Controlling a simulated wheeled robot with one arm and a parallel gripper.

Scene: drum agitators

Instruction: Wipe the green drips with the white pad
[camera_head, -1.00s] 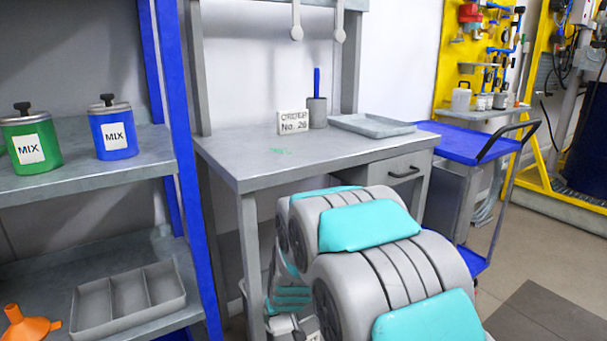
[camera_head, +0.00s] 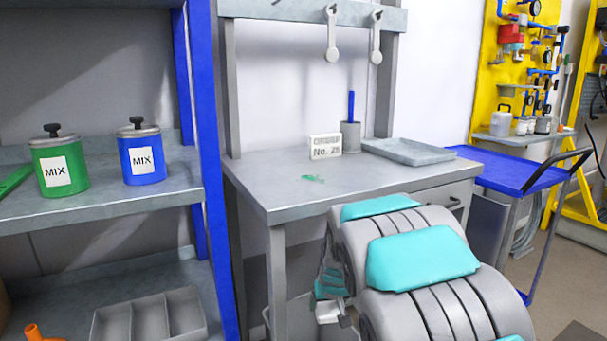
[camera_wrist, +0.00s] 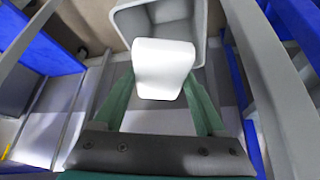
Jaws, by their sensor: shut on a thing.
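The green drips (camera_head: 313,179) are a small smear on the grey workbench top (camera_head: 290,197), in front of the order sign. In the wrist view, my gripper (camera_wrist: 161,85) is shut on the white pad (camera_wrist: 165,62), with a green finger on each side of it. In the head view, the white pad (camera_head: 328,312) shows low beside my arm, below the bench top and in front of the bench. My arm hides most of the gripper there. The pad is apart from the drips.
On the bench stand an order sign (camera_head: 325,147), a grey cup (camera_head: 350,136) with a blue stick and a grey tray (camera_head: 408,151). A shelf (camera_head: 110,196) with MIX cans is left, a blue cart (camera_head: 520,172) right. A grey bin (camera_wrist: 203,22) lies beyond the pad.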

